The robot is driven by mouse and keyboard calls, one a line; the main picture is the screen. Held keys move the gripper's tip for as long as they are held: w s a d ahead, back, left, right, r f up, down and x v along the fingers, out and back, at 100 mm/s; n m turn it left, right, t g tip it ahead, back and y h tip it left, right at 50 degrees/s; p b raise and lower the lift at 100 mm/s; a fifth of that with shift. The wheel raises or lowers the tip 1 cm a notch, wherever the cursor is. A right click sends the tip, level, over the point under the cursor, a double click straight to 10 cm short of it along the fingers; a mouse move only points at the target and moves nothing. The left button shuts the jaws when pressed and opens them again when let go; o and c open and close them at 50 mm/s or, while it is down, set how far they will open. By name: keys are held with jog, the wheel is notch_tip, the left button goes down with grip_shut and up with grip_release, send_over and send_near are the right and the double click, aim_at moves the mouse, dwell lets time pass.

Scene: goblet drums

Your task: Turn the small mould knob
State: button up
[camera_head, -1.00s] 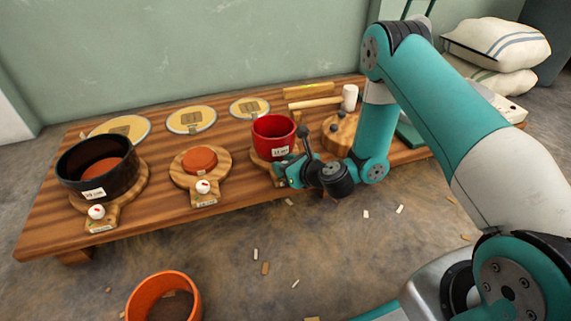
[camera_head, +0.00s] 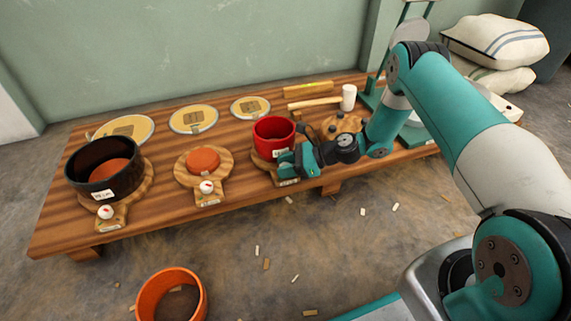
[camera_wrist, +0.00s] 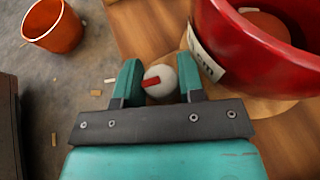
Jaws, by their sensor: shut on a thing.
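The small mould is the red drum mould (camera_head: 273,133) on a round wooden board with a handle (camera_head: 259,160), third from the left on the bench. It also shows at the upper right of the wrist view (camera_wrist: 235,45). Its knob (camera_wrist: 160,82) is a white ball with a red mark, and the mark lies roughly crosswise between the fingers. My gripper (camera_wrist: 159,68) is shut on this knob, one teal finger on each side. In the head view my gripper (camera_head: 287,165) is at the board's handle and hides the knob.
A black mould (camera_head: 85,182) and a terracotta disc (camera_head: 204,160) on boards stand to the left, each with a white knob. Round skins (camera_head: 193,119), a mallet (camera_head: 348,97) and a wooden strip lie behind. An orange pot (camera_head: 153,296) stands on the floor.

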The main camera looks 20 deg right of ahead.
jog(key=shift+n+g+y, duration=0.3)
jog(key=shift+n+g, duration=0.4)
jog(key=shift+g, duration=0.1)
jog(key=o, duration=0.9)
jog(key=shift+d, duration=0.1)
jog(key=shift+w+p+v, duration=0.2)
jog(key=shift+p+v, duration=3.55)
jog(key=shift+v, duration=4.9)
jog(key=shift+r, duration=0.1)
